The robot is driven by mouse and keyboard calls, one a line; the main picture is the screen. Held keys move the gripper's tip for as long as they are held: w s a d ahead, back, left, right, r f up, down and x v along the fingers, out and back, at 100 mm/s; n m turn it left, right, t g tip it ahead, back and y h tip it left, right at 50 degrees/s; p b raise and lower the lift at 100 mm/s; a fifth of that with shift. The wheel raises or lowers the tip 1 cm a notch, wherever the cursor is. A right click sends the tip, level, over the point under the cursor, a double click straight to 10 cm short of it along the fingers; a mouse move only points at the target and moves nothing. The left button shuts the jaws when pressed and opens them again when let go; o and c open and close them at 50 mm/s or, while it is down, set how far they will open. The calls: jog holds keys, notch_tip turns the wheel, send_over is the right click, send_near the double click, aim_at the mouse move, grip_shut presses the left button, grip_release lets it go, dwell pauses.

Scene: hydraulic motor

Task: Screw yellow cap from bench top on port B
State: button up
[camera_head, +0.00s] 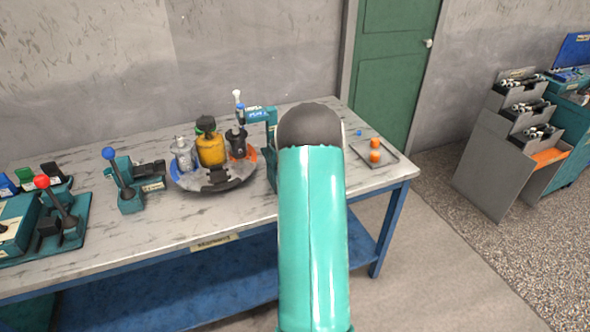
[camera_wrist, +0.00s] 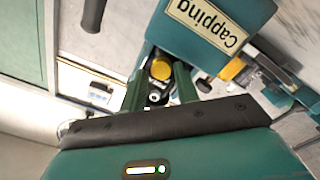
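A yellow cap (camera_wrist: 160,68) shows in the wrist view, between the two green fingers of my gripper (camera_wrist: 163,72). The fingers stand apart on either side of it. I cannot tell whether they touch it. A small silver and black part (camera_wrist: 156,95) lies just below the cap in the picture. A teal block (camera_wrist: 205,45) with a "Capping" label is right beside the fingers. No port B marking is readable. In the head view my arm hides the gripper and the cap.
The bench (camera_head: 120,230) carries a round dark tray (camera_head: 215,183) with bottles, and lever units at the left. A flat tray (camera_head: 388,160) with orange pieces (camera_head: 375,150) is at the right end, near a small blue piece (camera_head: 359,133). A grey stepped rack (camera_head: 500,160) stands farther right.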

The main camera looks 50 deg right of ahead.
jog(key=shift+s+d, duration=0.1)
jog(key=shift+s+f, duration=0.15)
jog(key=shift+f, duration=0.1)
jog(key=shift+s+f, duration=0.15)
jog(key=shift+f, duration=0.1)
